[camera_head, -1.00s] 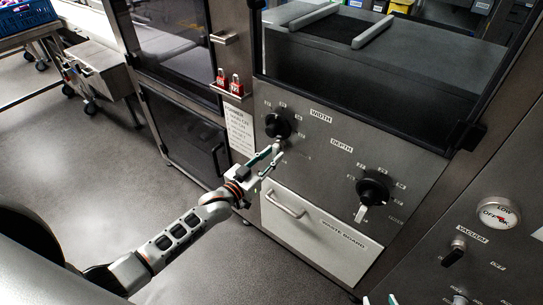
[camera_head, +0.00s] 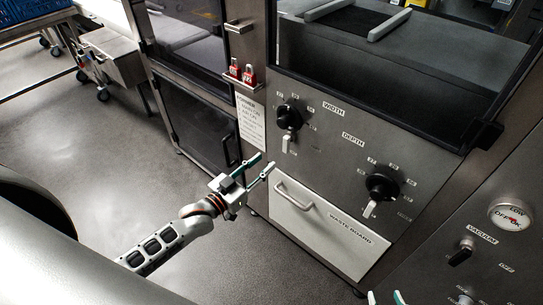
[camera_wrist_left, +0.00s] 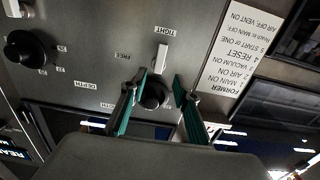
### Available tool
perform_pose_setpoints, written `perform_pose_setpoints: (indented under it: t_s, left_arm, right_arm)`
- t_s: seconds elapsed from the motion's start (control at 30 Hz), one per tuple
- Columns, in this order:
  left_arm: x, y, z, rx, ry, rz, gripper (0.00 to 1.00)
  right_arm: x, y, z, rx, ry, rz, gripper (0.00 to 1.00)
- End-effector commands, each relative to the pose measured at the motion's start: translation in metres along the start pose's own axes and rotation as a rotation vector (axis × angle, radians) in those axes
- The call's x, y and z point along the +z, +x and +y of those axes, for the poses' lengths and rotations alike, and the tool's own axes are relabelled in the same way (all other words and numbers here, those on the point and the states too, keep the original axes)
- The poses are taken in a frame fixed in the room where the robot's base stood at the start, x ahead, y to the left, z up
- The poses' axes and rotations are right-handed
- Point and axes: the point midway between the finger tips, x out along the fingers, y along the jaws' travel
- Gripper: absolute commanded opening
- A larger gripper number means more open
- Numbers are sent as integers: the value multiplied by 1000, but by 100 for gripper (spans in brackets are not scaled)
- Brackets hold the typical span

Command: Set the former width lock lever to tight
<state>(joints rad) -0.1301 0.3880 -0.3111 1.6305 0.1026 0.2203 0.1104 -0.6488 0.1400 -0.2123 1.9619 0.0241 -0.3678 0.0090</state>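The former width lock lever (camera_head: 288,142) is a white handle below the black width knob (camera_head: 288,116) on the grey panel. In the left wrist view, which is upside down, the lever (camera_wrist_left: 163,53) lines up with the TIGHT label (camera_wrist_left: 160,30). The FREE label (camera_wrist_left: 123,55) is off to its left. My left gripper (camera_head: 262,166) is open and empty, below and left of the lever in the head view and apart from it. Its fingers (camera_wrist_left: 160,83) frame the width knob in the wrist view. My right gripper (camera_head: 385,298) shows only separated fingertips at the bottom edge.
The depth knob (camera_head: 382,184) with its own white lever (camera_head: 370,209) is to the right. The waste board drawer (camera_head: 330,235) with a protruding handle is below. Red padlocks (camera_head: 241,73) hang at upper left. A vacuum switch (camera_head: 461,252) and gauge (camera_head: 511,215) are at lower right.

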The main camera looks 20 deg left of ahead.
Motion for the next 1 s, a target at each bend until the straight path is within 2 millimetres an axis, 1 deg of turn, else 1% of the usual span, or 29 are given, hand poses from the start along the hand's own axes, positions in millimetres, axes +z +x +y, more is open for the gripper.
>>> perform_pose_setpoints:
  t_s: [0.03, 0.2, 0.77, 0.87, 0.97, 1.0]
  left_arm:
    - [1, -7, 0, 0, -1, -1, 31]
    - [0, -19, 0, 0, 0, 1, 31]
    - [1, -21, 1, 0, 0, -2, 31]
    - [13, -30, 12, -4, 1, -38, 31]
    - [41, -55, 35, -15, 11, -132, 31]
    - [54, -68, 47, -21, 16, -181, 31]
  right_arm:
    - [0, 0, 0, 0, 0, 0, 40]
    - [0, 0, 0, 0, 0, 0, 40]
    - [0, 0, 0, 0, 1, 1, 40]
    - [-1, 0, 0, 0, 2, 1, 40]
    - [-1, 0, -1, 0, 2, 2, 40]
    - [-1, 0, -1, 0, 2, 2, 40]
